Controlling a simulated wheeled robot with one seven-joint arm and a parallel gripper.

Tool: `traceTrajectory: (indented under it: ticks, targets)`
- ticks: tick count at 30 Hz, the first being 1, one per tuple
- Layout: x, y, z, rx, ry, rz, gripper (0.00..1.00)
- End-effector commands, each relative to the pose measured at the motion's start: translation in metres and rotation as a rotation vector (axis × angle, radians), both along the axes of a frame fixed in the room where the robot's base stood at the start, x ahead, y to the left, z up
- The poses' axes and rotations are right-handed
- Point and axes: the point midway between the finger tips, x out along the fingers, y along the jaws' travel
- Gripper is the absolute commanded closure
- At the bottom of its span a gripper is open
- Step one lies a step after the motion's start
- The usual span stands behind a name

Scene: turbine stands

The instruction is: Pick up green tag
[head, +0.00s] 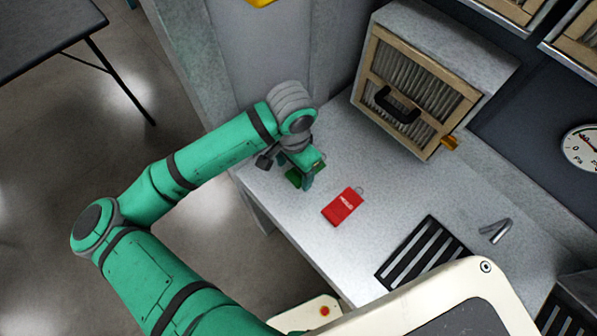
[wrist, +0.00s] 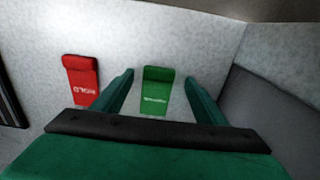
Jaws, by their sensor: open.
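The green tag (wrist: 156,92) lies on the grey bench top in the wrist view, with pale lettering on its face. It sits between the two fingers of my gripper (wrist: 158,92), which is open. In the head view my gripper (head: 303,178) is low over the left part of the bench, and a small part of the green tag (head: 292,176) shows beside the fingers, the rest hidden by them. I cannot tell whether the fingers touch the tag.
A red tag (head: 343,206) lies just right of my gripper; it also shows in the wrist view (wrist: 81,80). A filter box (head: 415,85) with a black handle stands behind. A black slotted grille (head: 425,252) and a metal handle (head: 495,231) lie to the right.

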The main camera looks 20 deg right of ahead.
Motion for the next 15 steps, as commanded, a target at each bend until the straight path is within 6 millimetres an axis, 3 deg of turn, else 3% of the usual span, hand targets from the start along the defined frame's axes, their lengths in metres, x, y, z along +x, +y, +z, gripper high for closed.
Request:
traceTrajectory:
  ticks: [6,13,15]
  targets:
    - [0.0,0.0,-0.021,0.001,0.001,-0.001,0.34]
    - [0.001,0.002,-0.022,0.0,0.001,0.005,0.34]
    - [0.001,0.003,-0.022,0.0,0.001,0.006,0.49]
